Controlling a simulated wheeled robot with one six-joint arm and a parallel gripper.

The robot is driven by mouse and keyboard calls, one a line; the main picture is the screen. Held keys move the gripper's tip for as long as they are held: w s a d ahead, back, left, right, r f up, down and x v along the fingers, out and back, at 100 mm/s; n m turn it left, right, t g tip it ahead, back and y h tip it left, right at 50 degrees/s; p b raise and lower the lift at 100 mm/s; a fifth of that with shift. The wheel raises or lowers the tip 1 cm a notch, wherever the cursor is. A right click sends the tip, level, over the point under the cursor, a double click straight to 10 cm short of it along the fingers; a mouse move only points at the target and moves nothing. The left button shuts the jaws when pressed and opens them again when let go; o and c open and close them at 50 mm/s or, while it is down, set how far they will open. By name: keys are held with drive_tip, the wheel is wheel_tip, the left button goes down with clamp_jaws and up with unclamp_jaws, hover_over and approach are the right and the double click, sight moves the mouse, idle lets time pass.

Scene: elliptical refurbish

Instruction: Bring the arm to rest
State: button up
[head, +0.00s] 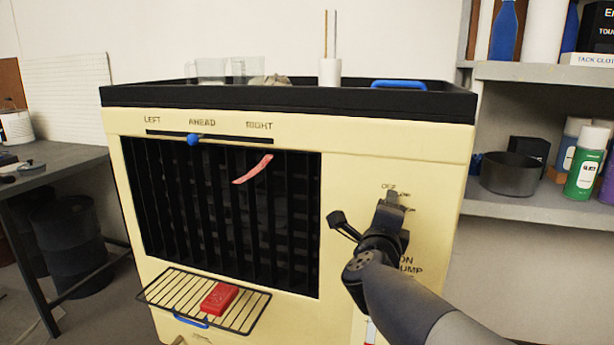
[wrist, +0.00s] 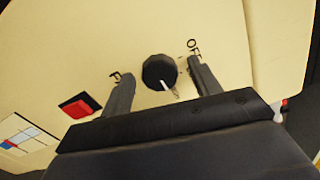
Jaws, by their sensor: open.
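My arm reaches in from the lower right in the head view. My gripper (head: 394,203) is at the right part of the cream cabinet's front (head: 345,170), by the printed OFF and PUMP lettering. In the wrist view my gripper (wrist: 160,76) is open, with one dark finger on each side of a round black knob (wrist: 155,70) that has a pale pointer. Gaps show between the knob and both fingers, and nothing is held. I cannot tell how far the fingertips are from the panel. In the head view my gripper hides the knob.
A red block (head: 219,299) lies on a wire shelf (head: 165,289) below the black louvres. A blue slider knob (head: 193,140) sits near AHEAD. A pink ribbon (head: 253,169) hangs before the louvres. Grey shelves (head: 535,208) stand right, a workbench (head: 75,152) left. A red square (wrist: 78,106) shows beside my gripper.

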drive_tip(key=shift+s, duration=0.1)
drive_tip(key=p+v, duration=0.4)
drive_tip(key=v, duration=0.6)
drive_tip(key=w+d+n+p, duration=0.2)
drive_tip(key=w+n+p, duration=0.6)
drive_tip(key=n, duration=1)
drive_tip(key=shift+d+p, duration=0.25)
drive_tip(key=shift+p, duration=2.05)
drive_tip(key=shift+r, duration=0.1)
